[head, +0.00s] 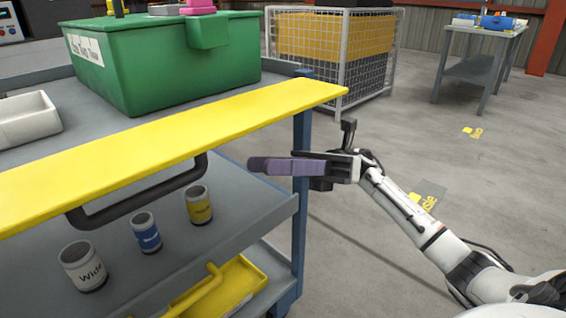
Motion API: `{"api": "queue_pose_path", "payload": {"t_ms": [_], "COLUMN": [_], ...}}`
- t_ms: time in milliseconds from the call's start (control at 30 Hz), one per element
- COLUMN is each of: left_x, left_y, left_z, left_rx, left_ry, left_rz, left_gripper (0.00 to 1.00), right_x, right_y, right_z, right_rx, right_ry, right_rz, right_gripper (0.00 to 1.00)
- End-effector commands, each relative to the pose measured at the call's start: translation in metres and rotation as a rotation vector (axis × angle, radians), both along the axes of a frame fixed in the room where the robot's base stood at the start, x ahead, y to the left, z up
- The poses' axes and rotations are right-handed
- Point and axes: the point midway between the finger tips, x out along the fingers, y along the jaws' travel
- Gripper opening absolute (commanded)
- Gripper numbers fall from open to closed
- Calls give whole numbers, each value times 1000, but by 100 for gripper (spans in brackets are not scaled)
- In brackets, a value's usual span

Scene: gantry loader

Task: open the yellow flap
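The yellow flap (150,145) is a long flat yellow panel along the near edge of a grey cart, running from the left edge of the head view to the middle. It looks level. A dark bar handle (135,195) hangs under its front edge. My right gripper (262,165), with purple fingers, is to the right of the handle, apart from it in the picture and not holding it. Its fingers overlap from this angle, so their gap is hidden. My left gripper is not in view.
A green bin (165,65) and a white tray (25,120) stand on the cart top. Several cans, one blue (146,232), stand on the shelf below the flap. A yellow tray (225,288) is lower. A wire cage (335,50) stands behind. Floor at right is mostly clear.

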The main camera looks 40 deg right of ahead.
Motion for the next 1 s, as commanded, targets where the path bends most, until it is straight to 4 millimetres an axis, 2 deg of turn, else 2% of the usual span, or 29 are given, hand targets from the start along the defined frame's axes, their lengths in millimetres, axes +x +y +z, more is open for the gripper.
{"api": "queue_pose_path", "payload": {"t_ms": [33,400,800,833,933,1000], "left_x": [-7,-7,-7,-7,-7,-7], "left_y": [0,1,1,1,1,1], "left_z": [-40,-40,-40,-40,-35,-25], "left_rx": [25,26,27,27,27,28], "left_ry": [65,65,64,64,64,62], "left_rz": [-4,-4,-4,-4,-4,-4], "left_gripper": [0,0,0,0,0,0], "right_x": [2,7,8,8,7,7], "right_y": [-4,-23,-24,-24,-24,-24], "right_z": [-7,-14,-15,-15,-10,1], "right_rx": [0,0,-1,-1,-1,-1], "right_ry": [-1,0,0,0,0,-1], "right_rz": [0,1,1,1,1,1], "right_gripper": [20,20,20,18,2,0]}}
